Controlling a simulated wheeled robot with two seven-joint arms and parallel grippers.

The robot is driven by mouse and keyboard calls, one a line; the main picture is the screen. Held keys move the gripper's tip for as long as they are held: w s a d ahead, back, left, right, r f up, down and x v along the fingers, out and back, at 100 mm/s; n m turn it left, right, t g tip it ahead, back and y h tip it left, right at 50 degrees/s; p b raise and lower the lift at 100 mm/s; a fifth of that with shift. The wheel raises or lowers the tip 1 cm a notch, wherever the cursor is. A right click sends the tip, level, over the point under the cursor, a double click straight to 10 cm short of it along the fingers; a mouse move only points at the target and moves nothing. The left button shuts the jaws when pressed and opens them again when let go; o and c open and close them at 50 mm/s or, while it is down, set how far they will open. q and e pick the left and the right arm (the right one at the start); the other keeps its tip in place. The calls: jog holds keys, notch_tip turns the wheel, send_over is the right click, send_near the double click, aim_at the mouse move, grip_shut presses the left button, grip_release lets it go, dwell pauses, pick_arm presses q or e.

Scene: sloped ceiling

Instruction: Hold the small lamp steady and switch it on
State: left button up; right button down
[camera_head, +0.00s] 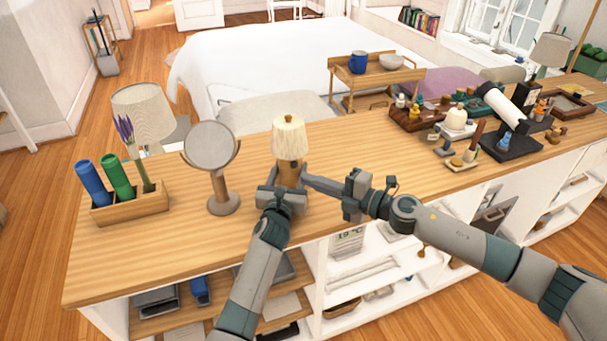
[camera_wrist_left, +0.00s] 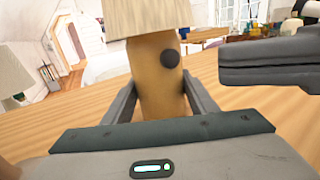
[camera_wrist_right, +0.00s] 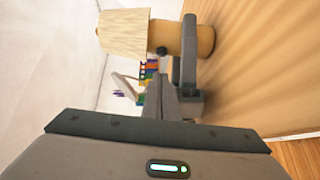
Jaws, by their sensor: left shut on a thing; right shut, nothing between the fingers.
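The small lamp has a cream shade (camera_head: 290,137) and a round wooden body (camera_wrist_left: 158,85). It stands upright on the wooden counter. A dark round button (camera_wrist_left: 170,58) sits on the body just below the shade; it also shows in the right wrist view (camera_wrist_right: 162,50). My left gripper (camera_head: 286,190) is shut around the lower body, one finger on each side. My right gripper (camera_head: 305,177) is shut and empty, just right of the lamp; its fingers (camera_wrist_left: 235,62) are near the button with a gap visible. I cannot tell whether the lamp is lit.
A round mirror (camera_head: 211,150) on a stand is left of the lamp. Farther left are a wooden holder (camera_head: 130,208) and a larger lamp (camera_head: 143,113). Many small items crowd the counter's right part. The counter between them and the lamp is mostly clear.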

pick_arm(q)
jog(key=shift+a, duration=0.2)
pick_arm(e)
jog(key=v, duration=0.7)
jog(key=shift+s+d, duration=0.2)
jog(key=shift+s, duration=0.05)
pick_arm(q)
jog(key=o, duration=1.4)
jog(key=shift+w, duration=0.1)
jog(key=v, duration=1.2)
jog(key=shift+f, duration=0.15)
pick_arm(e)
jog(key=shift+s+f, duration=0.1)
